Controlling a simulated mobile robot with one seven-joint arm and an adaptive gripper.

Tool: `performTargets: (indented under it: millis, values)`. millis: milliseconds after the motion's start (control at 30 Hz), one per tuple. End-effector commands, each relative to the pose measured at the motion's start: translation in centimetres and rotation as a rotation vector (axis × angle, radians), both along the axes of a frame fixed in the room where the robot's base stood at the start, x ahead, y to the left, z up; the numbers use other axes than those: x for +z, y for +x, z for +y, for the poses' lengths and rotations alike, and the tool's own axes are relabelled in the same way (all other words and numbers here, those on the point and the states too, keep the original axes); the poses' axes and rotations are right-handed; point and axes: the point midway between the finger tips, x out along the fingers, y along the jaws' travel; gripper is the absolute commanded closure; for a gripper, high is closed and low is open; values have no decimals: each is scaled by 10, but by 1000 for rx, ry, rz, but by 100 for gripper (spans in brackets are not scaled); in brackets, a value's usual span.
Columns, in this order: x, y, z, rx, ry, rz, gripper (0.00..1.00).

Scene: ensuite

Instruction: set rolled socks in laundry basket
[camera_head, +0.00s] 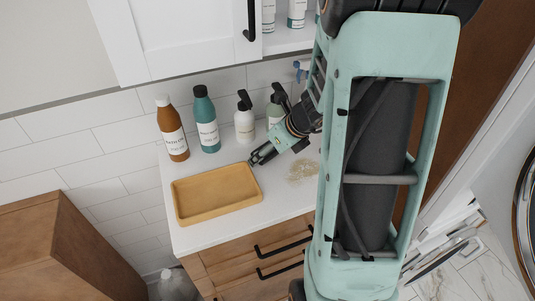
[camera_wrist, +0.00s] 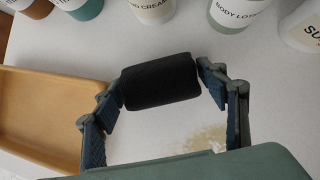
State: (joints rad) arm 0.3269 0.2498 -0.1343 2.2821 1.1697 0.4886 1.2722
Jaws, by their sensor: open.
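The rolled socks, a black roll (camera_wrist: 158,82), lie on the white counter in the wrist view. My gripper (camera_wrist: 162,86) is open, with one blue-padded finger at each end of the roll. I cannot tell whether the fingers touch it. In the head view my gripper (camera_head: 263,153) is low over the counter, just right of a tan tray; the socks cannot be made out clearly there. No laundry basket is recognisable in either view.
The tan tray (camera_head: 185,214) is empty on the counter (camera_head: 225,232). A brown bottle (camera_head: 172,130), a teal bottle (camera_head: 206,122) and pump bottles (camera_head: 244,120) stand behind. A beige patch (camera_head: 302,172) lies right of my gripper. A wooden cabinet (camera_head: 60,245) is at lower left.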

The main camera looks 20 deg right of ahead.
Motion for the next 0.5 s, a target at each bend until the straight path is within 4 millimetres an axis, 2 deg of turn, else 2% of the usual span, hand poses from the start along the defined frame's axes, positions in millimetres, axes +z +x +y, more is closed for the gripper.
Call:
performTargets:
  millis: [233, 500]
  values:
    - [0, 1, 0, -1, 0, -1, 34]
    - [0, 1, 0, -1, 0, -1, 64]
